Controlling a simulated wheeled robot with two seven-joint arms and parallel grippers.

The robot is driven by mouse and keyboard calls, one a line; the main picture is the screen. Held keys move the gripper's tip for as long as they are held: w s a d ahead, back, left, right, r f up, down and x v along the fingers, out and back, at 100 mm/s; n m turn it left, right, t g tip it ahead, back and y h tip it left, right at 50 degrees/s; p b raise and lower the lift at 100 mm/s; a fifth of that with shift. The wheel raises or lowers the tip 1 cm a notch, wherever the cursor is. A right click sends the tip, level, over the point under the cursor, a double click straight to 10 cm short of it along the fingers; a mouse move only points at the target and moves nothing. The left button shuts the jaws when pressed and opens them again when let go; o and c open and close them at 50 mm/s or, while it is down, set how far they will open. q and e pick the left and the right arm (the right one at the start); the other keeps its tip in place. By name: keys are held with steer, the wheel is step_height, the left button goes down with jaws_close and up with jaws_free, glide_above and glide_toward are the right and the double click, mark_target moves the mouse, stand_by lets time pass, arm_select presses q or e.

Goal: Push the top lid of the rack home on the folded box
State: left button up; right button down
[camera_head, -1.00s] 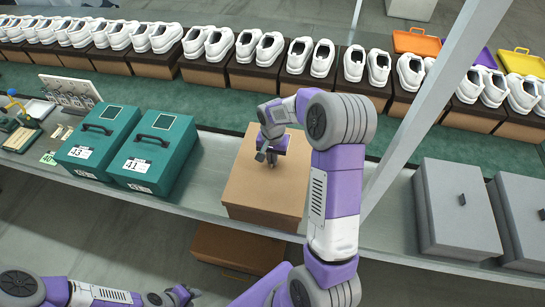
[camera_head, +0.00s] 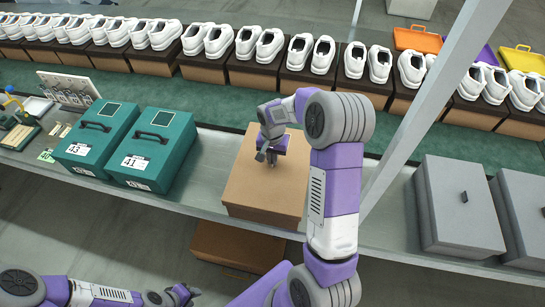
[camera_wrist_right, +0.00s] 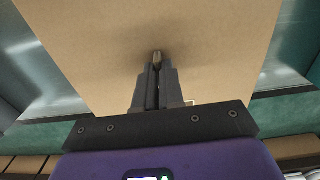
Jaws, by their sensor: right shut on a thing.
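A brown cardboard box (camera_head: 262,197) stands on the grey shelf in the middle of the head view. Its flat top is the lid, and the lid's top fills much of the right wrist view (camera_wrist_right: 215,50). I see no clear gap between lid and box from above. My right gripper (camera_head: 270,162) points down at the lid's middle. In the right wrist view its fingers (camera_wrist_right: 157,75) are together on a small brown knob (camera_wrist_right: 157,57) on the lid. My left gripper (camera_head: 185,294) is low at the bottom left, away from the box, its fingers too small to read.
Two teal cases (camera_head: 152,150) stand left of the box. Grey boxes (camera_head: 458,215) stand to the right, beyond a slanted grey post (camera_head: 412,125). Another brown box (camera_head: 235,247) sits below the shelf. White shoes on boxes (camera_head: 310,55) line the back.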

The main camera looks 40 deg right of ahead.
steer(key=c, duration=1.2)
jaws_free()
steer(key=shift+o, duration=0.2)
steer(key=shift+r, duration=0.1)
